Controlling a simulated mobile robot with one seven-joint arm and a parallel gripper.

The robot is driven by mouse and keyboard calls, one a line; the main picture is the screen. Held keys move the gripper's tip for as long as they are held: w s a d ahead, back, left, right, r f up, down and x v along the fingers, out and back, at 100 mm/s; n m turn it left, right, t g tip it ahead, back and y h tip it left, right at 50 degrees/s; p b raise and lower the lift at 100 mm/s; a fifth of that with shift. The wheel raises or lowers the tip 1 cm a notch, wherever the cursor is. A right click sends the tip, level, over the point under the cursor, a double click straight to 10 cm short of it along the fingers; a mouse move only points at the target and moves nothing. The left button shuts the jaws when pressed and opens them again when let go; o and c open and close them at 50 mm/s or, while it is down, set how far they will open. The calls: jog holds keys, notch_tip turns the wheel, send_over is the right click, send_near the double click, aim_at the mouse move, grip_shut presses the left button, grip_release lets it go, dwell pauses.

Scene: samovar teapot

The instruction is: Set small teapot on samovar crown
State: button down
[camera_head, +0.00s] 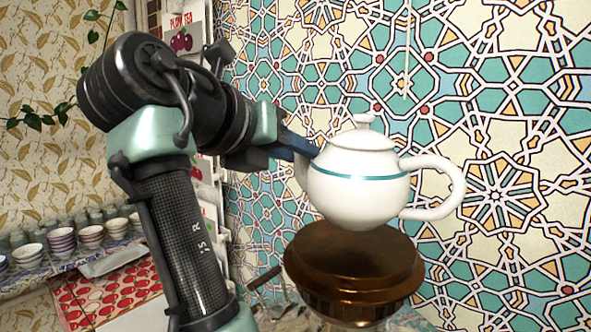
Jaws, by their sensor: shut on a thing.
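The small white teapot (358,188) has a teal band, a knobbed lid and a handle on its right. It is upright, directly over the round brown samovar crown (350,275). I cannot tell whether its base touches the crown or hangs just above it. My gripper (303,148) comes in from the left and is shut on the teapot's left side, by the spout. The fingertips are partly hidden by the teapot. Only the upper part of the samovar shows at the bottom edge.
A patterned tile wall (500,110) stands close behind the teapot and samovar. At the lower left are several cups and bowls (90,234) on a counter, with a red and white patterned cloth (105,295). A card rack (183,38) stands behind my arm.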

aim_at(295, 174)
jog(key=shift+f+p, duration=0.5)
jog(key=shift+f, duration=1.05)
jog(key=c, duration=0.6)
grip_release()
jog(key=shift+f, duration=0.1)
jog(key=shift+c, duration=0.2)
